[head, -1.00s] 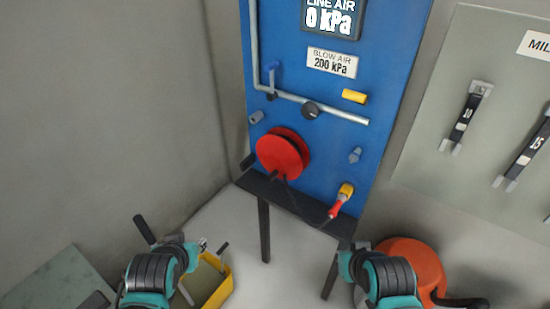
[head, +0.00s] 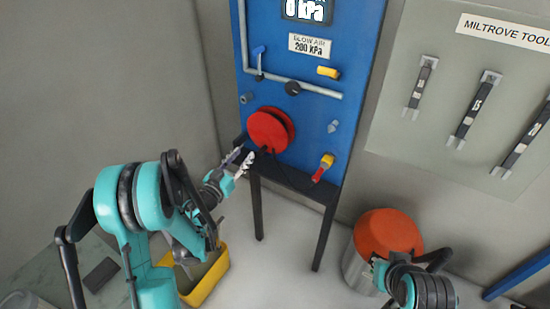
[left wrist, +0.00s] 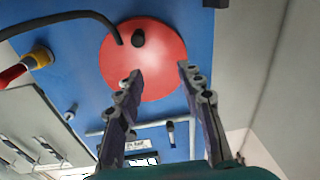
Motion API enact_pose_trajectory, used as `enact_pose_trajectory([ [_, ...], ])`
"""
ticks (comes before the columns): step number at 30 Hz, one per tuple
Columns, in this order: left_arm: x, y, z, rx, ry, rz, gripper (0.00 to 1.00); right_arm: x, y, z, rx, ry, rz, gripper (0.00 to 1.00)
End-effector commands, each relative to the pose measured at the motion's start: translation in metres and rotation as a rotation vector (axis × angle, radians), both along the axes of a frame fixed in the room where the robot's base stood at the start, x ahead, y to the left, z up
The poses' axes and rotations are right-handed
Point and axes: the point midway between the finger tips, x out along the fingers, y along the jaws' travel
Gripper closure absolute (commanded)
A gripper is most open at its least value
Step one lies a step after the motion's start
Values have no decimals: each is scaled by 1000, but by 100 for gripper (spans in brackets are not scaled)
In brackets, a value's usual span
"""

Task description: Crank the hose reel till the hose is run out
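The red hose reel (head: 268,130) is on the blue panel, and its round face fills the upper middle of the left wrist view (left wrist: 160,70). A dark knob (left wrist: 138,38) stands out from the reel face. A black hose (left wrist: 75,20) runs from the reel toward a red nozzle (head: 322,169) with a yellow part. My left gripper (head: 243,163) is just below and left of the reel. In the left wrist view its fingers (left wrist: 160,73) are apart and empty, in front of the reel. My right arm's end (head: 380,272) is low at the right; its fingers cannot be made out.
A dark shelf edge (head: 297,183) on legs runs below the reel. A yellow bin (head: 210,282) stands on the floor behind my left arm. An orange-topped drum (head: 390,232) stands beside my right arm. A grey tool board (head: 440,150) is at the right.

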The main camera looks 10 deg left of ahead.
Motion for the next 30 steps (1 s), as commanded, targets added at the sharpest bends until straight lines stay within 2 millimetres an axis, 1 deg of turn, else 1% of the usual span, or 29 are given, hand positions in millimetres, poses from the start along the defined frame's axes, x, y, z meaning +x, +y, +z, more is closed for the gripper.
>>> enact_pose_trajectory([
  [1, -1, -2, -12, 0, 17, -25, 62, 0, 0, 1, 0, 0, 0, 100],
  [3, -3, -6, -24, -2, 37, -52, 62, 0, 0, 2, 0, 0, 0, 100],
  [6, 0, -10, -31, -3, 50, -69, 62, 0, 0, 2, 0, 0, 0, 100],
  [8, 6, -13, -31, -4, 51, -72, 62, 0, 0, 3, 0, 0, 0, 100],
  [11, 20, -19, -30, -4, 50, -72, 62, 0, 0, 6, 0, 0, 0, 100],
  [15, 43, -27, -33, -4, 50, -71, 62, 0, 0, -2, 0, 0, 0, 100],
  [19, 59, -32, -32, -3, 49, -69, 62, 0, 0, -6, 0, 0, 0, 100],
  [24, 69, -35, -31, -3, 49, -68, 62, 0, 0, -7, 0, 0, 0, 100],
  [30, 69, -35, -30, -3, 49, -67, 62, 0, 0, -7, 0, 0, 0, 100],
])
